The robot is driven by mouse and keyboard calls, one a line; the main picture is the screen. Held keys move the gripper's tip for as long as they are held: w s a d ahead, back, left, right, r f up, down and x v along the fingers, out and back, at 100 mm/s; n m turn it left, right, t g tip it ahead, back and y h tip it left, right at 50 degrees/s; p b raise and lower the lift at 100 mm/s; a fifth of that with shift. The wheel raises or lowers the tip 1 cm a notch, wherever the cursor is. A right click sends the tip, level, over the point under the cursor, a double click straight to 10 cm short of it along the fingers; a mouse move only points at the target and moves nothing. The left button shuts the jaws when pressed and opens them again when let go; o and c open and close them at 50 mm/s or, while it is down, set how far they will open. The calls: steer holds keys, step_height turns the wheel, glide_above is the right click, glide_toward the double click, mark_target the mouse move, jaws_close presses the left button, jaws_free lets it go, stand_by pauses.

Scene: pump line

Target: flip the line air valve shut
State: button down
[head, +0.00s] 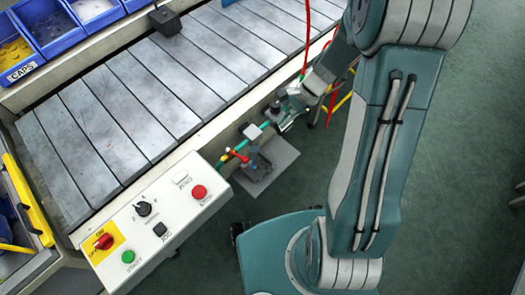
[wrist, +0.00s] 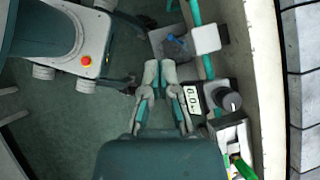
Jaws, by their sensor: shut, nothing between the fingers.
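My gripper (wrist: 160,72) is shut and empty, its fingertips together just left of a grey unit with a "0.0" display (wrist: 191,100) and a dark knob (wrist: 229,101). It shows in the head view (head: 284,108) beside the teal air pipe (head: 269,125). A white box (wrist: 206,38) sits on the pipe, and a blue handle (wrist: 176,41) is ahead of the fingertips. A red lever (head: 238,155) is on the line in the head view. A green handle (wrist: 243,168) is at the bottom right of the wrist view. I cannot tell which handle is the line air valve.
The slatted conveyor (head: 130,95) runs along the line. A white control box (head: 150,225) with several buttons stands at its near end. Red (head: 306,50) and yellow hoses hang near my gripper. A grey floor plate (head: 280,160) lies below the pipe. Green floor is open to the right.

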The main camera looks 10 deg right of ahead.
mark_target(236, 155)
steer(key=s+a+f+m, duration=0.1)
steer(key=s+a+f, duration=0.1)
steer(key=a+f, duration=0.7)
step_height(236, 155, down, 2)
steer(key=shift+s+a+f+y, duration=0.1)
steer(key=shift+s+a+y, duration=0.15)
steer(key=shift+s+y, duration=0.1)
steer(key=shift+d, duration=0.1)
